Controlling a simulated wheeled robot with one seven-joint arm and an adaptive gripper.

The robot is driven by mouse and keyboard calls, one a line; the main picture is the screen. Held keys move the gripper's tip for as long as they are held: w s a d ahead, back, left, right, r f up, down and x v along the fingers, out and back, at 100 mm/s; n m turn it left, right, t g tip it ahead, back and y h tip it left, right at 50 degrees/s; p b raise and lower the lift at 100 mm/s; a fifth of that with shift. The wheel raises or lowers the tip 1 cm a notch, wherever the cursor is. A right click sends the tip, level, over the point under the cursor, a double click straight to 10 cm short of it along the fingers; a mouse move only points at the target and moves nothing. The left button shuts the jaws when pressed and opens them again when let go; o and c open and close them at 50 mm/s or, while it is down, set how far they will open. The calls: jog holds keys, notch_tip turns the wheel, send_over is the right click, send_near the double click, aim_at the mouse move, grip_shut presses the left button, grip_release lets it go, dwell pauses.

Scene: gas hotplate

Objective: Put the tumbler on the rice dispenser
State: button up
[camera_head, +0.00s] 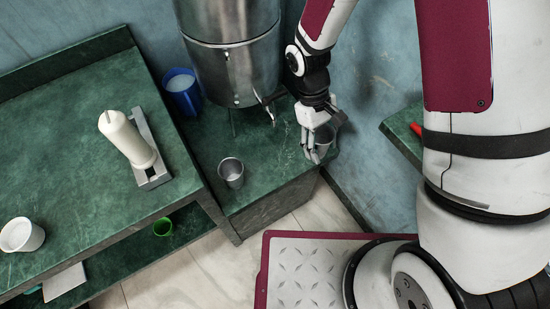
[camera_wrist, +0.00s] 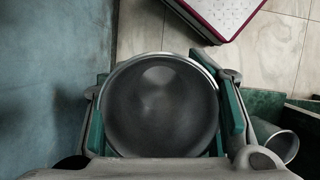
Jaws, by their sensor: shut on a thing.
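A grey metal tumbler (camera_head: 325,147) is between the fingers of my gripper (camera_head: 318,138), by the right end of the green counter. In the wrist view the tumbler (camera_wrist: 160,105) fills the space between the two green-padded fingers of my gripper (camera_wrist: 164,115), its round mouth facing the camera. I cannot tell whether its base touches the counter. A large steel cylinder (camera_head: 235,70) with a tap stands at the back, left of my gripper; it may be the rice dispenser. Its top is out of view.
A second metal cup (camera_head: 231,173) stands on the low counter (camera_head: 265,190); it also shows in the wrist view (camera_wrist: 275,140). A blue cup (camera_head: 182,92) stands left of the cylinder. A white cylinder (camera_head: 128,138) on a grey holder and a white cup (camera_head: 21,235) stand on the left counter.

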jog(key=s+a+f+n+t+h+b, duration=0.1)
jog(key=s+a+f+n+t+b, duration=0.15)
jog(key=s+f+n+b, duration=0.4)
jog(key=n+b, duration=0.1)
jog(key=b, duration=0.1)
send_over(275, 166)
jog(key=a, duration=0.2)
jog(key=shift+h, duration=0.3)
jog(key=f, duration=0.5)
jog(key=shift+w+f, duration=0.15)
jog(key=shift+w, duration=0.05)
jog(key=shift+f, duration=0.25)
jog(key=shift+f, duration=0.1)
jog(key=o, duration=1.2)
